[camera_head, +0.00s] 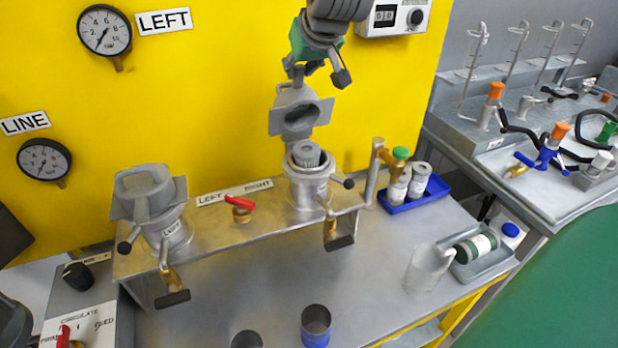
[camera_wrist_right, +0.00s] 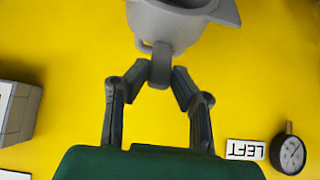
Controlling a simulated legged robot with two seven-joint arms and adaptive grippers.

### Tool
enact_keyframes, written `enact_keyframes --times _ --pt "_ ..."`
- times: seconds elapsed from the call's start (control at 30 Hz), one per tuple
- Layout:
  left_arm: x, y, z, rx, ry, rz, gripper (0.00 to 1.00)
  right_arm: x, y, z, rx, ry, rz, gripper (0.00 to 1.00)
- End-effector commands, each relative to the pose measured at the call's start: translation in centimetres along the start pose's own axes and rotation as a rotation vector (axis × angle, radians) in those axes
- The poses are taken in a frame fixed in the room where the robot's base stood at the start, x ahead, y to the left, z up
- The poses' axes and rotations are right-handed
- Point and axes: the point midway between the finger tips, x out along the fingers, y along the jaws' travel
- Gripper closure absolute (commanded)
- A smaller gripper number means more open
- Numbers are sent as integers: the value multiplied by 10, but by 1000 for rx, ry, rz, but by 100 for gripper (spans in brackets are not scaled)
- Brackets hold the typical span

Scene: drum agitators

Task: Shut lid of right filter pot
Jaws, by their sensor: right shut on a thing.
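The right filter pot (camera_head: 308,190) stands upright on the metal shelf, its mouth open with a grey ribbed insert (camera_head: 307,154) inside. Its grey lid (camera_head: 297,116) stands raised above and behind the mouth, hollow side facing forward; it also shows at the top of the right wrist view (camera_wrist_right: 175,25). My right gripper (camera_head: 303,72) is above the lid. In the right wrist view its fingers (camera_wrist_right: 160,76) are shut on the lid's small tab (camera_wrist_right: 160,62). My left gripper does not show.
A red-handled valve (camera_head: 240,204) sits between the pots. A brass tap with green cap (camera_head: 399,154) and blue tray (camera_head: 412,205) are right of the pot. The yellow wall (camera_head: 230,100) is close behind the lid.

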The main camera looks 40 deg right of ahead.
Motion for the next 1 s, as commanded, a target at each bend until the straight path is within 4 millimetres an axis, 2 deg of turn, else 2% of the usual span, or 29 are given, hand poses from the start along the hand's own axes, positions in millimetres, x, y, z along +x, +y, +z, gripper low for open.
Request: enact_keyframes --times 0.2,0.57,1.0 --pt "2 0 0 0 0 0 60 -9 0 14 -1 -3 0 90" --pt "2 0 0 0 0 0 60 -11 0 17 -1 -1 0 90" --pt "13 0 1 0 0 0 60 -25 0 56 0 -3 0 90"
